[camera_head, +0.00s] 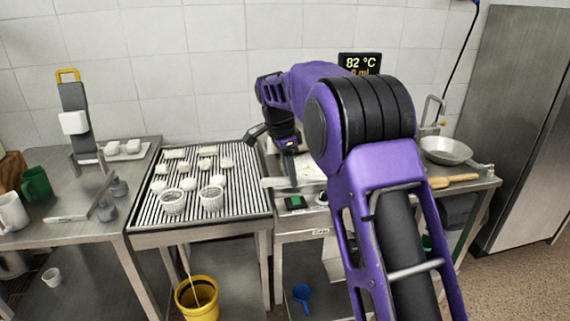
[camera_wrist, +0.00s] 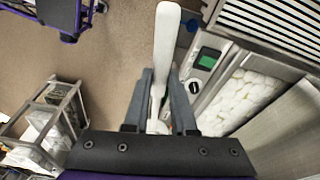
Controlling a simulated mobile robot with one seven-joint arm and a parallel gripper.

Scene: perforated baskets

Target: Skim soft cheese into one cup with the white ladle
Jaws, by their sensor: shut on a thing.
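My gripper (camera_wrist: 160,88) is shut on the white ladle (camera_wrist: 167,35); its flat pale handle runs between the two grey fingers. The ladle's bowl end is hidden behind the gripper body in the wrist view. In the camera_head view my gripper (camera_head: 289,172) is at the left front of the vat, with a pale flat piece at its fingertips. White soft cheese lumps (camera_wrist: 245,95) fill the vat, right of the fingers in the wrist view; my arm hides much of it in the camera_head view. Two white perforated cups (camera_head: 173,202) (camera_head: 211,198) stand at the front of the ribbed drain table.
The ribbed drain table (camera_head: 247,187) also carries several white cheese pieces. A display (camera_head: 360,64) reads 82 °C. A yellow bucket (camera_head: 198,299) and a blue scoop (camera_head: 302,293) are below.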

